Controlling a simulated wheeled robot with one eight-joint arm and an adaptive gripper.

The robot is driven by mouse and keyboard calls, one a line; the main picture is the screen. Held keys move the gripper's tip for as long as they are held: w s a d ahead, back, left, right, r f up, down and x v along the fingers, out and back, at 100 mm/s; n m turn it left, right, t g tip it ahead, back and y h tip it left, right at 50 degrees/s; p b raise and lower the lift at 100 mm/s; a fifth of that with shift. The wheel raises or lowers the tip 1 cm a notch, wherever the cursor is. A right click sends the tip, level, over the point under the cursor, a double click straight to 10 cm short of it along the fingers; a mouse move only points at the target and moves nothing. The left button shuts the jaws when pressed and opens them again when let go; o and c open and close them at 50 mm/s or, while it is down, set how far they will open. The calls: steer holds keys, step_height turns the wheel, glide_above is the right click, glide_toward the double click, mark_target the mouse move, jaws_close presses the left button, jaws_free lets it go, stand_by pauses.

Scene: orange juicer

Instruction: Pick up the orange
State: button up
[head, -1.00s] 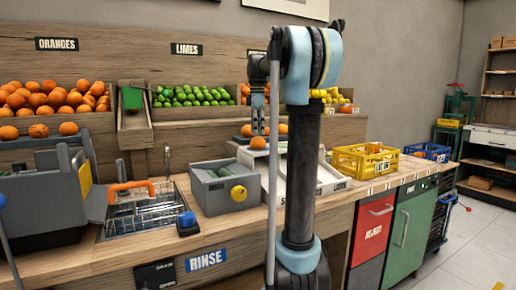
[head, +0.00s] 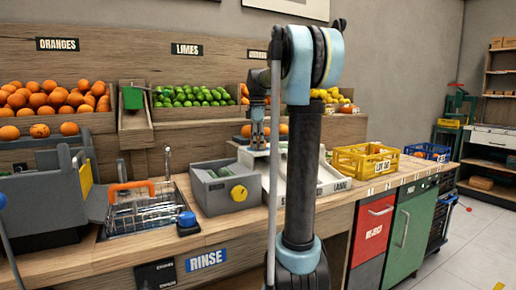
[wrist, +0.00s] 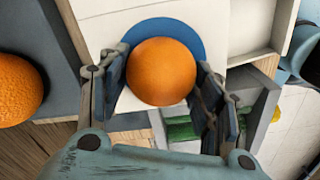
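The orange (wrist: 162,78) sits on a blue round patch (wrist: 193,36) on a white surface in the wrist view. My gripper (wrist: 164,88) is around it, one dark finger at each side. The fingers are apart and look close to the fruit; I cannot tell whether they touch it. In the head view my gripper (head: 257,138) points down at the white station behind my arm, and its fingers hide the orange there.
Another orange (wrist: 14,90) lies left in the wrist view. A grey bin (head: 222,193) with a yellow knob stands left of my gripper. A yellow crate (head: 362,162) is to the right. Stocked fruit shelves (head: 190,116) rise behind.

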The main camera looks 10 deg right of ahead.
steer(key=shift+c, duration=0.9)
step_height(320, 180, up, 9)
steer(key=shift+w+r, duration=0.1)
steer(key=shift+r, duration=0.05)
steer(key=shift+w+d+r, duration=0.1)
steer(key=shift+d+r, duration=0.35)
steer(key=shift+r, duration=0.15)
steer(key=shift+w+d+f, duration=0.25)
steer(key=shift+w+d, duration=0.35)
steer(key=shift+d, duration=1.25)
steer(key=shift+w+d+f, duration=0.25)
steer(key=shift+w+d, duration=0.35)
steer(key=shift+d, duration=1.25)
steer(key=shift+w+d+f, duration=0.25)
steer(key=shift+w+d, duration=0.35)
steer(key=shift+d, duration=1.25)
steer(key=shift+f, duration=3.35)
